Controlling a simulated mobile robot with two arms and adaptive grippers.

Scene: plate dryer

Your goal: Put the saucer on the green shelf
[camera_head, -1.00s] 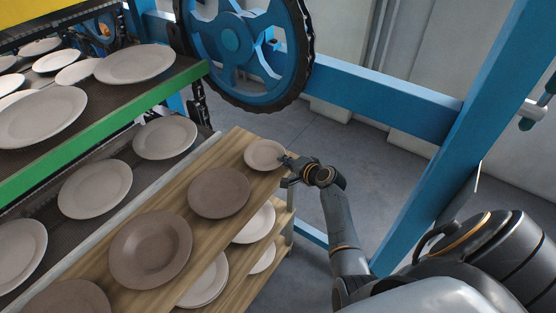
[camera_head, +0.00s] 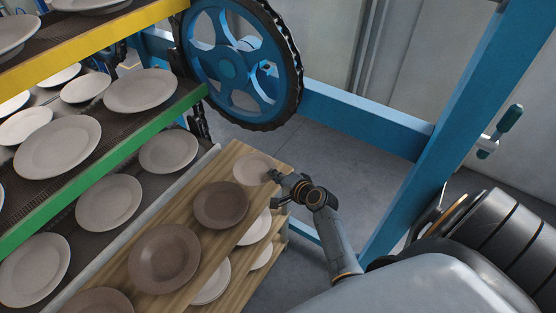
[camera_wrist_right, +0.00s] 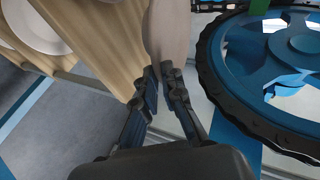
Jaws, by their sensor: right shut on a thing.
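The small pale saucer (camera_head: 254,169) is at the far end of the wooden board (camera_head: 204,242). My right gripper (camera_head: 275,188) is shut on its right rim. In the right wrist view the saucer (camera_wrist_right: 169,30) is seen nearly edge-on, between the fingertips (camera_wrist_right: 160,72). I cannot tell whether it touches the board or is just above it. The green shelf (camera_head: 112,157), with a green front edge, is up and to the left of the saucer and holds several pale plates. My left gripper is not in view.
Brown plates (camera_head: 220,205) lie on the board, and pale plates stand on a lower board. A yellow-edged shelf (camera_head: 90,45) is above the green one. A blue wheel (camera_head: 227,70) stands behind, and a blue frame post (camera_head: 470,110) is at right.

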